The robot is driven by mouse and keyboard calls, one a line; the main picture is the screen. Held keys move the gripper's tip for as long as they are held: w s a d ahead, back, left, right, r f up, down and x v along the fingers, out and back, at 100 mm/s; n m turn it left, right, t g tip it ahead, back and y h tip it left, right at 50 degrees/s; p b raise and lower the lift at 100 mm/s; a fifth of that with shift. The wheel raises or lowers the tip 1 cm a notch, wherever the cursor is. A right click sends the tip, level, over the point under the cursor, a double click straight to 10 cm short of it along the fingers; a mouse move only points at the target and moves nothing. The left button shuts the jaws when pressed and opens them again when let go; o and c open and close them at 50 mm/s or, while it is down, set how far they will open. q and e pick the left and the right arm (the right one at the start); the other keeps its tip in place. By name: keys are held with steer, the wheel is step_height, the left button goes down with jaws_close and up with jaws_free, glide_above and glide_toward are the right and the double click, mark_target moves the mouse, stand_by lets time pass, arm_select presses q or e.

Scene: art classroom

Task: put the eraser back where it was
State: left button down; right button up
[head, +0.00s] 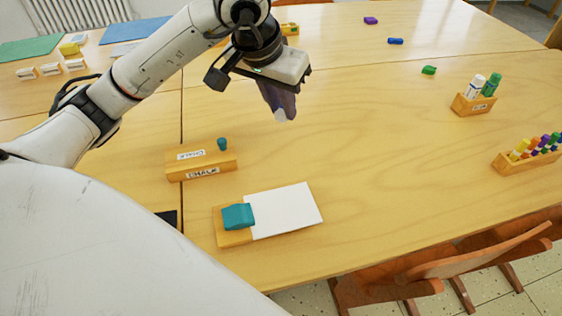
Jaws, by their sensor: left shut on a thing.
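My left gripper (281,110) hangs above the table, fingers pointing down. It is shut on a small whitish thing (281,115) whose tip shows at the fingertips. Most of that thing is hidden by the fingers, so I cannot tell for sure that it is the eraser. Below and to the left, a teal block (238,216) sits on the left end of a wooden board (233,238), beside a white sheet (287,210). I cannot tell whether this block is an eraser. My right gripper is not in view.
A wooden chalk holder (201,163) with a blue peg stands left of the gripper. Bottles in a holder (473,104) and a marker rack (527,161) stand at the right. Small purple (371,20), blue (395,41) and green (429,70) pieces lie farther back. The table's middle is clear.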

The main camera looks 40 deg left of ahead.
mark_target(282, 151)
arm_select(q)
steer(key=shift+a+f, duration=0.4)
steer(key=shift+f, duration=0.3)
step_height(282, 151, down, 9)
steer(key=shift+f+b, duration=0.1)
steer(key=shift+b, duration=0.7)
steer(key=shift+w, duration=0.1)
steer(key=shift+f, duration=0.1)
steer(key=shift+f, duration=0.15)
steer(key=c, duration=1.6)
jaws_free()
